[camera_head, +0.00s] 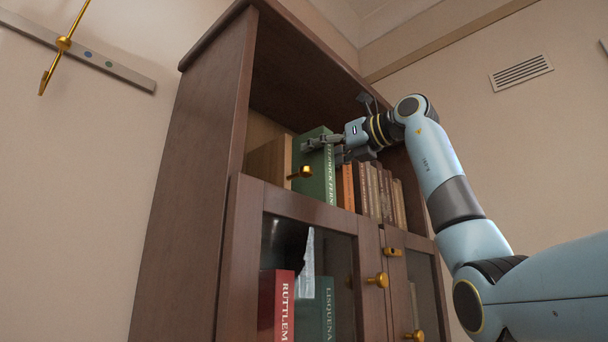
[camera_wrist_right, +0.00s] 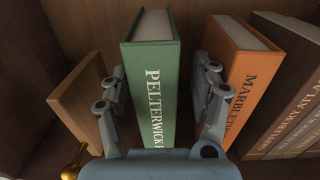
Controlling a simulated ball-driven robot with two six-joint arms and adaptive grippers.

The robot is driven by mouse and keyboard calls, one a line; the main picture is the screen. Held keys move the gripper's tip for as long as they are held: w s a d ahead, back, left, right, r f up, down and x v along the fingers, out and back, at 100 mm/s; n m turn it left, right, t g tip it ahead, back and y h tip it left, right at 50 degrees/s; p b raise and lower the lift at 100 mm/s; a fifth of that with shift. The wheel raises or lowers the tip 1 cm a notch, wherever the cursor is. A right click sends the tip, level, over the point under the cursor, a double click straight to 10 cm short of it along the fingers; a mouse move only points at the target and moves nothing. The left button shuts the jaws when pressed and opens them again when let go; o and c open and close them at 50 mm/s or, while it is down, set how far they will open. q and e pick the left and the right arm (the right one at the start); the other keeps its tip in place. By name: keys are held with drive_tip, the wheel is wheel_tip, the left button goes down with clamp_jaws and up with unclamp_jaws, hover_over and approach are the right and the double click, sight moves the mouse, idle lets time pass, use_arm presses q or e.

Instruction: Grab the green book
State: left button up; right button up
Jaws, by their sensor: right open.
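The green book (camera_head: 313,178) stands upright on the open upper shelf of the wooden bookcase. In the right wrist view the green book (camera_wrist_right: 152,85) is between the two fingers of my right gripper (camera_wrist_right: 162,78), one on each side of its spine. My right gripper (camera_head: 324,152) is open, with visible gaps between fingers and book. The right finger sits between the green book and an orange book (camera_wrist_right: 240,75). My left gripper is not in view.
A wooden block-like object (camera_head: 270,163) stands left of the green book, with a brass knob (camera_head: 302,172) in front. Several brown books (camera_head: 380,192) stand to the right. A red book (camera_head: 277,305) and another green book (camera_head: 328,308) are behind the glass door below.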

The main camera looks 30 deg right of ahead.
sight(305, 157)
drive_tip(key=p+x, duration=0.2)
drive_tip(key=x, duration=0.2)
drive_tip(key=shift+s+a+r, duration=0.1)
drive_tip(key=shift+a+r, duration=0.05)
drive_tip(key=shift+a, duration=0.05)
drive_tip(key=shift+w+a, duration=0.15)
drive_tip(key=shift+w, duration=0.15)
drive_tip(key=shift+s, duration=0.1)
drive_tip(key=c, duration=0.4)
clamp_jaws()
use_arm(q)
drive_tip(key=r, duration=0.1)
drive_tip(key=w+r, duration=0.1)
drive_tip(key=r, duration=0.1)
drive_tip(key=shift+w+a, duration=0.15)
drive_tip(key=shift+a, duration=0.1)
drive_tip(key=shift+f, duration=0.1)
